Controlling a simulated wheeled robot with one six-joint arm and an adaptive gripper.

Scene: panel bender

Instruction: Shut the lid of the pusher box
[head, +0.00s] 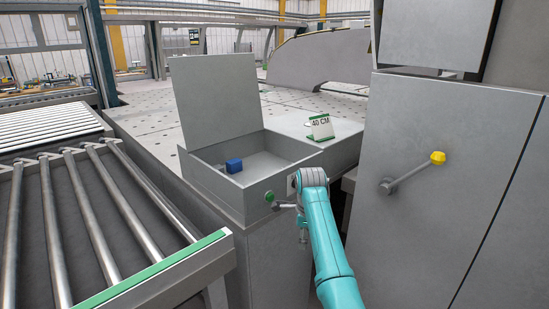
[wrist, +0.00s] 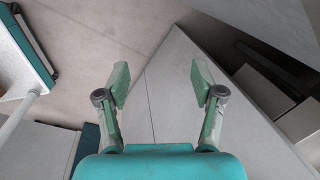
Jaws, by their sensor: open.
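The pusher box (head: 245,205) is a grey metal box at the corner of the perforated table in the head view. Its flat grey lid (head: 215,100) stands up, open, at the box's left-rear side. A small blue block (head: 234,165) lies inside the box. A round green button (head: 269,197) is on the front face. My gripper (head: 292,218) is in front of the box, low by its front wall, partly hidden by my arm. In the wrist view my gripper (wrist: 159,82) is open, with nothing between its green pads. I cannot tell whether it touches the box.
A roller conveyor (head: 85,215) with a green-edged end is at the left. A grey cabinet (head: 440,170) with a yellow-knobbed lever (head: 412,172) stands close at the right.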

